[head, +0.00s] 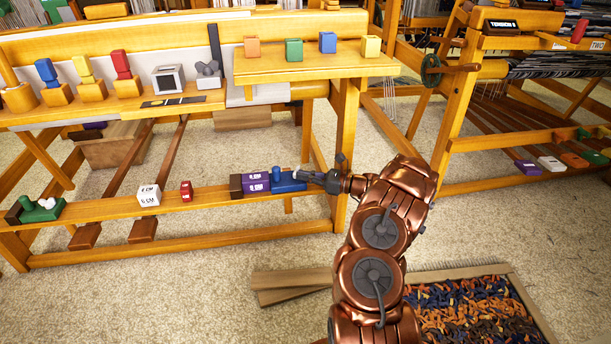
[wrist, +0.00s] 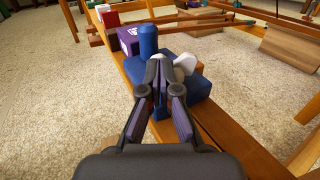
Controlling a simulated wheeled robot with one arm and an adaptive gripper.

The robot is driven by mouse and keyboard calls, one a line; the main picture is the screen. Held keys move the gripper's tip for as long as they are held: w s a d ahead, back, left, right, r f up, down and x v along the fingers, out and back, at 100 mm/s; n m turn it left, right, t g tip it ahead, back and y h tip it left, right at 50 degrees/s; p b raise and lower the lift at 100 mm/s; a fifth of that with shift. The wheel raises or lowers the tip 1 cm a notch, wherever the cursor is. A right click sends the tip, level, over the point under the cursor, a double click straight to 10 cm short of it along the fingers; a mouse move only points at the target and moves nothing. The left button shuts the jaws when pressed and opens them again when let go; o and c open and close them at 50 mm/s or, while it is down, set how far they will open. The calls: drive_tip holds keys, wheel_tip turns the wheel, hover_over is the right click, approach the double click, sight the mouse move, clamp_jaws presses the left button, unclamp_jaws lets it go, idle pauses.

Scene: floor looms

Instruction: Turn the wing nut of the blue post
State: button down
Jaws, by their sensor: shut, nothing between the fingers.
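The blue post (head: 276,173) stands on a blue block on the low wooden rail, left of my gripper (head: 308,176). In the wrist view the blue post (wrist: 148,38) rises just beyond my gripper (wrist: 160,66). A white wing nut (wrist: 186,62) shows on the blue block (wrist: 198,88), just right of the fingertips. My fingers are shut with nothing between them, and they hide part of the block and of the nut. Whether the fingertips touch the nut, I cannot tell.
A purple block (head: 256,183) lies beside the blue block on the rail (head: 215,198). Farther left are a red block (head: 186,191), a white block (head: 149,195) and a green block (head: 42,212) with a white nut. A loom leg (head: 346,150) stands close behind my gripper.

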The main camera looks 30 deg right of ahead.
sight(295, 184)
drive_tip(key=shift+a+m+t+h+p, duration=0.2)
drive_tip(key=shift+m+t+h+p, duration=0.3)
drive_tip(key=shift+h, duration=0.2)
drive_tip(key=shift+a+r+p, duration=0.1)
drive_tip(key=shift+a+p, duration=0.4)
drive_tip(key=shift+p, duration=0.4)
drive_tip(key=shift+w+a+p, duration=0.15)
drive_tip(key=shift+a+p, duration=0.2)
drive_tip(key=shift+a, duration=0.3)
drive_tip(key=shift+w+a, duration=0.1)
drive_tip(key=shift+a, duration=0.05)
drive_tip(key=shift+w+a, duration=0.25)
idle(0.8)
drive_tip(key=shift+s, duration=0.1)
idle(1.9)
